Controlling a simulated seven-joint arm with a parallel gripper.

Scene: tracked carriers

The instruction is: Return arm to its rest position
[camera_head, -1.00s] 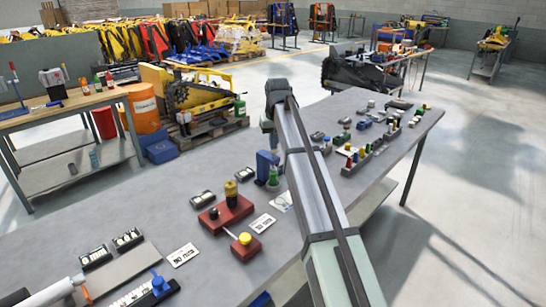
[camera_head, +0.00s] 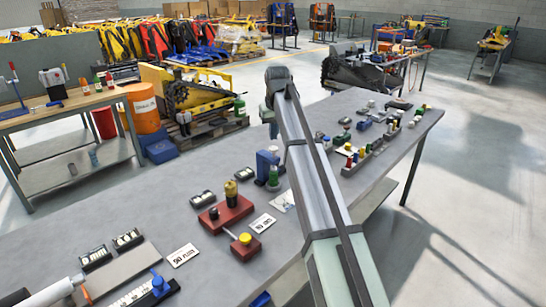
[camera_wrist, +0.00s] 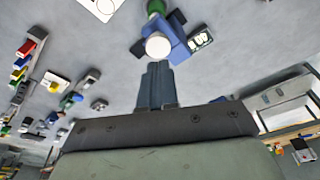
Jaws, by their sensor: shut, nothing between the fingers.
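My gripper (camera_wrist: 157,85) shows in the wrist view with its two dark fingers together and nothing between them. It hangs above the grey bench (camera_head: 330,105). In the wrist view a blue fixture (camera_wrist: 176,40) with a white round top is just beyond the fingertips in the picture. I cannot tell the height between them, but no contact shows.
A red block with knobs (camera_head: 226,212) and the blue fixture (camera_head: 267,164) stand left of my arm. A rack of coloured parts (camera_head: 358,160) stands right of it. The bench's far left edge is bare.

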